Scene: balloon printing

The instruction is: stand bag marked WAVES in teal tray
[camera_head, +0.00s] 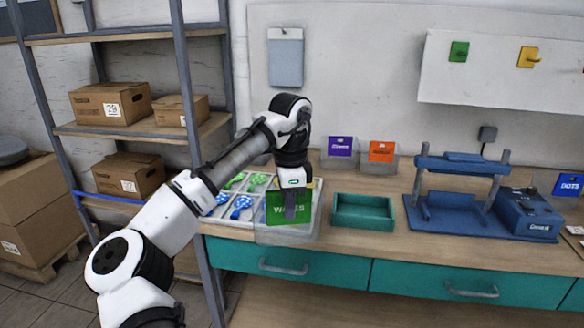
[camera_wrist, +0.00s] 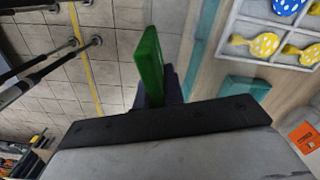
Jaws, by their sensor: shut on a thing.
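The green bag marked WAVES (camera_head: 276,208) is upright in my gripper (camera_head: 291,205), its lettering partly covered by a finger. In the wrist view the green bag (camera_wrist: 149,65) shows edge-on between the fingers (camera_wrist: 160,88). My gripper is shut on it. The bag is in front of the sectioned balloon tray, at a clear holder, and I cannot tell whether it touches that holder. The teal tray (camera_head: 363,222) sits on the bench just right of the bag and looks empty.
A white sectioned tray (camera_wrist: 236,28) holds blue and yellow balloons, with green ones in the head view. Purple (camera_head: 340,147) and orange (camera_head: 382,151) bags stand in clear holders behind the teal tray. A blue press (camera_head: 460,212) stands to the right.

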